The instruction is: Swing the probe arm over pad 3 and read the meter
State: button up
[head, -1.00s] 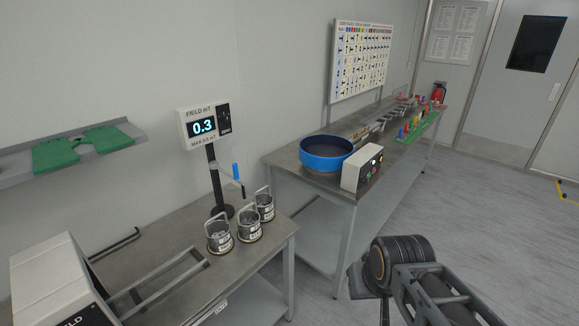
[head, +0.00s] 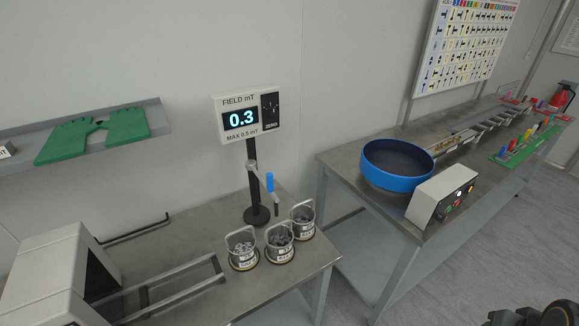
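The field meter (head: 247,116) stands on a black post at the back of the left bench and reads 0.3 on its lit display. Its label says FIELD mT and MAX 0.5 mT. The probe arm (head: 262,180) comes off the post, with a blue grip (head: 270,182) and a dark tip hanging down near the row of baskets. Three metal baskets with handles, left (head: 242,255), middle (head: 279,246) and right (head: 303,224), stand in front of the post and hold small grey parts. They hide any pads beneath them. My gripper is not clearly seen.
A white box-shaped machine (head: 50,275) with metal rails (head: 175,284) is at the left of the bench. A second bench at right holds a blue bowl (head: 397,168) and a control box (head: 443,193).

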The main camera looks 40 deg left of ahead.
aim_at(251, 165)
jog(key=i, duration=0.55)
jog(key=u, duration=2.2)
jog(key=i, duration=0.5)
jog(key=u, duration=0.05)
